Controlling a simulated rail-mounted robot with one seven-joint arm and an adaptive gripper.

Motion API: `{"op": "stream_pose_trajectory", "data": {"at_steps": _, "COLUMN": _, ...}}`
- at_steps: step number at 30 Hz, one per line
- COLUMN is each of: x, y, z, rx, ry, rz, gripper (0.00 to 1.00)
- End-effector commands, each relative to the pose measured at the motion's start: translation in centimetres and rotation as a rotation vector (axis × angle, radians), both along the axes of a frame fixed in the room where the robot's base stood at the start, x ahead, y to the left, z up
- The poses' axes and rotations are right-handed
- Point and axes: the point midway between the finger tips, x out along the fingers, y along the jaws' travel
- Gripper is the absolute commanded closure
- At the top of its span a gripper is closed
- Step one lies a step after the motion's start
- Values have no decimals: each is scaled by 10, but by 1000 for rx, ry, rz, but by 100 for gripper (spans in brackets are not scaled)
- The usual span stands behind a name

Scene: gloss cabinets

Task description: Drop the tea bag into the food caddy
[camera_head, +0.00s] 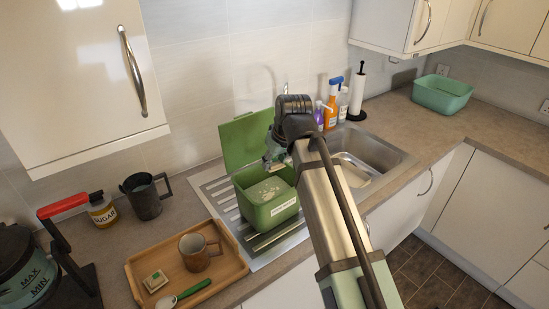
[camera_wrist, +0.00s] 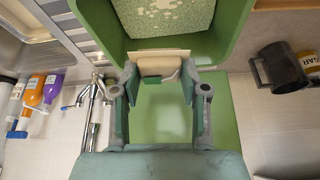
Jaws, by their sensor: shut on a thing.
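The green food caddy (camera_head: 283,211) stands on the ribbed drainer with its lid (camera_head: 243,140) raised; pale speckled contents lie inside. In the wrist view, the caddy's wall (camera_wrist: 233,40) is at the top and its lid (camera_wrist: 163,112) lies beyond my fingers. My gripper (camera_wrist: 160,72) is shut on the tea bag (camera_wrist: 160,58), a beige packet with a small green tag. In the head view, my gripper (camera_head: 272,158) is above the back part of the caddy's opening, near the lid. The tea bag is hard to make out there.
A wooden tray (camera_head: 224,275) holds a brown mug (camera_head: 198,253), a green-handled spoon (camera_head: 183,293) and a small square packet with a green label (camera_head: 155,281). A dark jug (camera_head: 147,197) stands behind. Bottles (camera_head: 331,103) and a tap (camera_wrist: 90,93) are near the sink (camera_head: 365,160).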

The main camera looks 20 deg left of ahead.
Motion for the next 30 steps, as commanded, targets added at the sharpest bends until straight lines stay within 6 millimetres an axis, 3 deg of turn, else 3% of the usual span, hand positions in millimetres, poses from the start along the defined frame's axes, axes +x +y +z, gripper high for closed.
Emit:
{"op": "stream_pose_trajectory", "data": {"at_steps": 8, "x": 0, "y": 0, "z": -1, "rx": 0, "ry": 0, "rz": 0, "gripper": 65}}
{"op": "stream_pose_trajectory", "data": {"at_steps": 9, "x": 0, "y": 0, "z": -1, "rx": 0, "ry": 0, "rz": 0, "gripper": 42}}
{"op": "stream_pose_trajectory", "data": {"at_steps": 10, "x": 0, "y": 0, "z": -1, "rx": 0, "ry": 0, "rz": 0, "gripper": 31}}
{"op": "stream_pose_trajectory", "data": {"at_steps": 11, "x": 0, "y": 0, "z": -1, "rx": 0, "ry": 0, "rz": 0, "gripper": 26}}
{"op": "stream_pose_trajectory", "data": {"at_steps": 23, "x": -1, "y": -1, "z": 3, "rx": 1, "ry": -1, "rz": 0, "gripper": 26}}
{"op": "stream_pose_trajectory", "data": {"at_steps": 30, "x": -8, "y": -10, "z": 33, "rx": 2, "ry": -3, "rz": 0, "gripper": 26}}
